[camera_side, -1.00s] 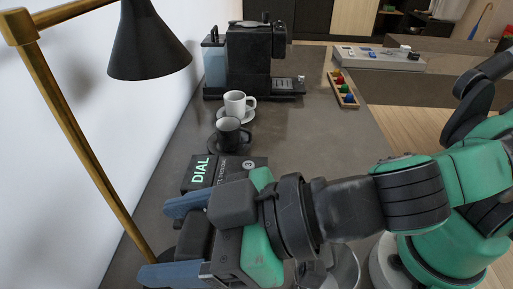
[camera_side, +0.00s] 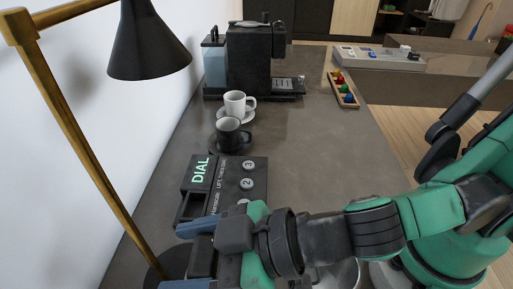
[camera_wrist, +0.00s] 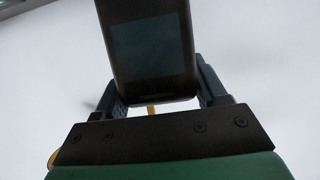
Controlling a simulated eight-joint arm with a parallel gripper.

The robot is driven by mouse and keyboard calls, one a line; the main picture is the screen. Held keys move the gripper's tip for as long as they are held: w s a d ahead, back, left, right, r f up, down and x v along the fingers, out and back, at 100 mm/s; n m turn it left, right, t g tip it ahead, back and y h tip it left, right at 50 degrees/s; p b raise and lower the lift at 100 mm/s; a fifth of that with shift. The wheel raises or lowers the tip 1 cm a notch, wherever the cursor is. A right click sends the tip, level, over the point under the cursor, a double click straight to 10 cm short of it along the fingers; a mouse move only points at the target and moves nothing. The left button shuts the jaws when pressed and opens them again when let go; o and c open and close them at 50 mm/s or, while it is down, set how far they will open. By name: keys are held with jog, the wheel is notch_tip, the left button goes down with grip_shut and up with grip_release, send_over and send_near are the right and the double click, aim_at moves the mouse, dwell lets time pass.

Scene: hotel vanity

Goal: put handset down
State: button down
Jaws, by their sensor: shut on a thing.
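The phone base (camera_side: 247,199), a dark box with a green "DIAL" label and round numbered buttons, lies on the counter in the middle of the side view. Its left part shows an empty dark recess. My gripper (camera_side: 190,257) is in front of the base, toward the camera, and partly covers its near end. In the wrist view my gripper (camera_wrist: 157,82) is shut on the handset (camera_wrist: 150,45), a dark slab with a darker rectangular face that sticks out between the fingers. In the side view the handset is mostly hidden by the gripper.
A black cup (camera_side: 229,133) and a white cup (camera_side: 237,103) on saucers stand behind the base. A coffee machine (camera_side: 250,60) is farther back. A brass lamp (camera_side: 80,130) rises at left. The counter (camera_side: 310,150) right of the cups is clear.

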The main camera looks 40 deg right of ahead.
jog(key=w+d+f, duration=0.1)
jog(key=w+d, duration=0.2)
jog(key=w, duration=0.5)
jog(key=w+d+f, duration=0.2)
jog(key=w+d, duration=0.1)
jog(key=w, duration=0.5)
jog(key=shift+w, duration=0.1)
jog(key=shift+f, duration=0.2)
jog(key=shift+c, duration=0.2)
grip_release()
